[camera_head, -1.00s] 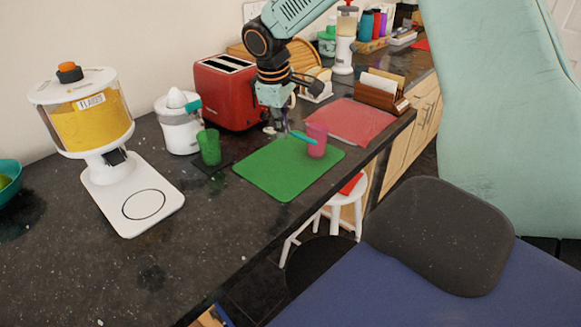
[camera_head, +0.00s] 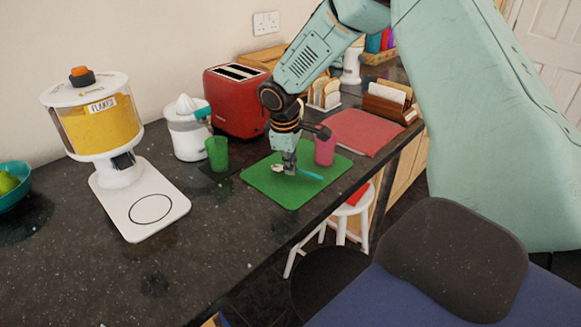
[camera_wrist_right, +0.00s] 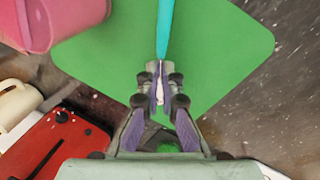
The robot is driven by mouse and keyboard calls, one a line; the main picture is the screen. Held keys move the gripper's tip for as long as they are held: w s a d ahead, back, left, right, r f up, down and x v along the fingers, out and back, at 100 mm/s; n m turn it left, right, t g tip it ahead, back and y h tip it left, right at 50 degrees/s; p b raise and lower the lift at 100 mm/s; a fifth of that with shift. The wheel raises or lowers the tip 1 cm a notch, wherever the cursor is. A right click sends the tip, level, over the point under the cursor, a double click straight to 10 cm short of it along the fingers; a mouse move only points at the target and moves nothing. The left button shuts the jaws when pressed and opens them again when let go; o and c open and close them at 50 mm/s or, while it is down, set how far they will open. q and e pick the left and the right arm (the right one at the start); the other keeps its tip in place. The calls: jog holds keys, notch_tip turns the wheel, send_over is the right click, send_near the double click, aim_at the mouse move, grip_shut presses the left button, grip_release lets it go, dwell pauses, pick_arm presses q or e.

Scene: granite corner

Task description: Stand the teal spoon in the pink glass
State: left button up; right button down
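The teal spoon has a teal handle (camera_head: 310,174) pointing right and a pale metal bowl (camera_head: 277,168) on the left. It lies nearly level over the green mat (camera_head: 287,195); I cannot tell its exact height. My right gripper (camera_head: 289,168) is shut on the spoon at its middle. In the right wrist view, the fingertips (camera_wrist_right: 159,82) close around the pale shaft, and the teal handle (camera_wrist_right: 165,30) extends toward the top. The pink glass (camera_head: 324,152) stands upright on the mat, just right of and behind the gripper. It also shows in the wrist view (camera_wrist_right: 62,22). My left gripper is not in view.
A green glass (camera_head: 217,154) and a white juicer (camera_head: 187,133) stand left of the mat. A red toaster (camera_head: 237,100) is behind, and a red mat (camera_head: 358,132) lies beyond the pink glass. A cereal dispenser (camera_head: 98,125) stands far left. The front counter is clear.

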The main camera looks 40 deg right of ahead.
jog(key=shift+w+d+f, duration=0.1)
jog(key=shift+w+f, duration=0.05)
jog(key=shift+f, duration=0.25)
jog(key=shift+f, duration=0.1)
jog(key=c, duration=1.8)
grip_release()
jog(key=shift+o, duration=1.4)
jog(key=p+v, duration=0.1)
jog(key=v, duration=1.1)
